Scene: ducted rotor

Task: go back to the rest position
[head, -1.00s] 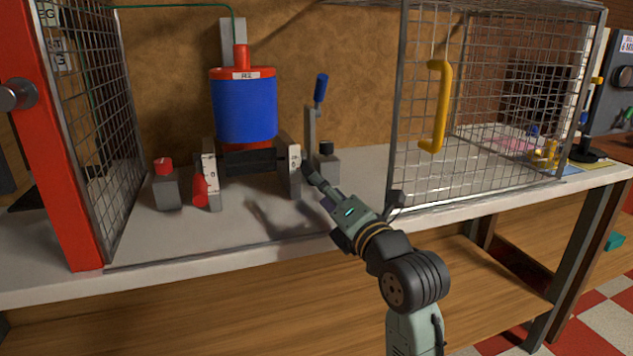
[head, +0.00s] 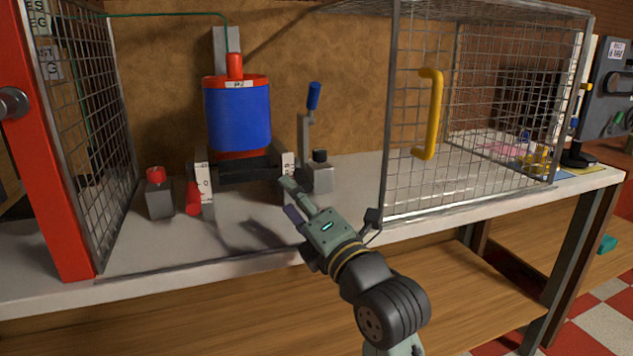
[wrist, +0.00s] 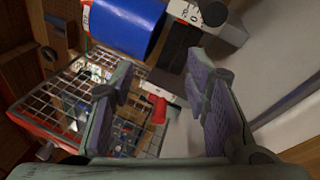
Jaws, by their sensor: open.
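My gripper (head: 291,199) is open and empty in front of the ducted rotor stand, above the front part of the bench top (head: 240,232). Its two fingers are spread apart with nothing between them in the wrist view (wrist: 163,95). The rotor unit is a blue cylinder (head: 238,118) with red top and bottom rims, on a dark cradle between two white-faced blocks. The blue cylinder also shows in the wrist view (wrist: 128,22). My gripper partly hides the lower right block in the head view.
A red-framed mesh door (head: 75,150) stands open at left. A mesh cage panel with a yellow handle (head: 430,115) is at right. A blue-handled lever (head: 313,97), a black-knobbed block (head: 320,172) and a red-topped block (head: 158,195) stand near the rotor.

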